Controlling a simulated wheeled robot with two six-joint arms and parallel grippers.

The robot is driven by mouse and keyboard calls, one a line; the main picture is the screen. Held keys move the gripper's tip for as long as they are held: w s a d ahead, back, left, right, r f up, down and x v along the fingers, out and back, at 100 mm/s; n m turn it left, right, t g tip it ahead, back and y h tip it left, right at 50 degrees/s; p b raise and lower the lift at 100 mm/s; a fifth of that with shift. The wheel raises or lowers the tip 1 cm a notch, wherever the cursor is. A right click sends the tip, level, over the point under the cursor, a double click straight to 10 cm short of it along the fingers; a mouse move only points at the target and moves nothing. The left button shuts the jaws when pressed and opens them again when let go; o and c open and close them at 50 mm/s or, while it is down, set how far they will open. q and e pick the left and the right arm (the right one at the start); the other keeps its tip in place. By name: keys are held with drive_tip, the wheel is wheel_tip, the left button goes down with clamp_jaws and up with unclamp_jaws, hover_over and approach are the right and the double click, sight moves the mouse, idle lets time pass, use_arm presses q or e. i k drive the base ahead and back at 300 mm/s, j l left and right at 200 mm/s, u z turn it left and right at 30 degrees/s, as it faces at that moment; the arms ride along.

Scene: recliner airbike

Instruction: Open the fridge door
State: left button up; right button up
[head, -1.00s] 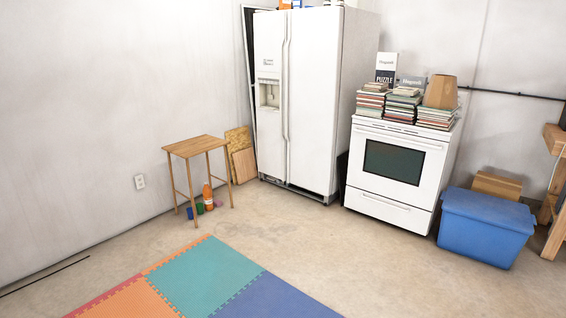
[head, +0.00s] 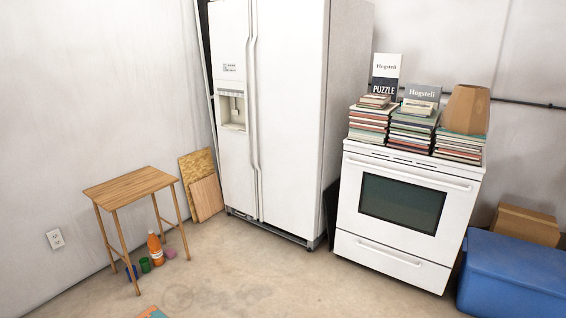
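A white side-by-side fridge (head: 290,120) stands against the back wall, its top cut off by the picture edge. Its narrow left door (head: 236,165) has an ice and water dispenser (head: 232,110). The wider right door (head: 289,150) is plain. Two long vertical handles (head: 254,100) run side by side along the seam between the doors. Both doors look shut. Neither of my grippers shows in the head view.
A small wooden table (head: 131,186) stands left of the fridge, with an orange bottle (head: 155,246) below it. Wooden boards (head: 203,185) lean on the wall. A white oven (head: 404,210) topped with books stands right, beside a blue bin (head: 514,275). Floor (head: 245,275) before the fridge is clear.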

sight(289, 45)
drive_tip(key=i, duration=2.4)
